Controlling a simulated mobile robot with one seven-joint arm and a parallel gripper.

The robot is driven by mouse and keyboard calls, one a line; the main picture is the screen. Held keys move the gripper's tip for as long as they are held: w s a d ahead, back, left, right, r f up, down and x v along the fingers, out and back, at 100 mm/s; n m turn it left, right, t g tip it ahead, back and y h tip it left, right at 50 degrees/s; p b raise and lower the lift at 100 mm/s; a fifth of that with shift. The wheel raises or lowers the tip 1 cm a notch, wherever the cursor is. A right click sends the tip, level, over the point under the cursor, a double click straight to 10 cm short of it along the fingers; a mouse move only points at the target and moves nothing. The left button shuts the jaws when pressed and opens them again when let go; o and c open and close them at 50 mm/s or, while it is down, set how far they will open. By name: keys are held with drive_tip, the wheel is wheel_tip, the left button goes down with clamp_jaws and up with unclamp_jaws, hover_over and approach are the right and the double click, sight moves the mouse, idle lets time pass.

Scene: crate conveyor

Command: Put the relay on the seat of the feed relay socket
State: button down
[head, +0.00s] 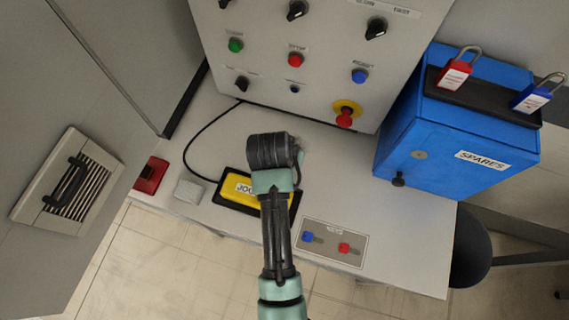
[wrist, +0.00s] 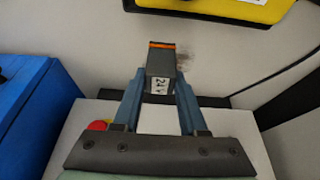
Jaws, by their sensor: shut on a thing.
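In the wrist view my gripper (wrist: 160,85) is shut on the relay (wrist: 160,68), a small dark block with an orange end and a white label reading 24V. The relay sits between the two blue-grey fingers, above a pale surface; I cannot tell the gap. In the head view my arm reaches up over the console desk, and its dark wrist hides the fingertips and the relay. I cannot make out the feed relay socket or its seat in either view.
A yellow pendant (head: 240,187) with a black cable lies beside my arm. The control panel (head: 270,75) with knobs and buttons stands behind. A blue SPARES box (head: 455,125) with two padlocks is at right. A key plate (head: 333,243), a red block (head: 151,175) and a grey block (head: 188,191) are on the desk.

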drive_tip(key=shift+f, duration=2.25)
drive_tip(key=shift+f+b, duration=0.15)
drive_tip(key=shift+b, duration=0.15)
drive_tip(key=shift+c, duration=2.2)
unclamp_jaws()
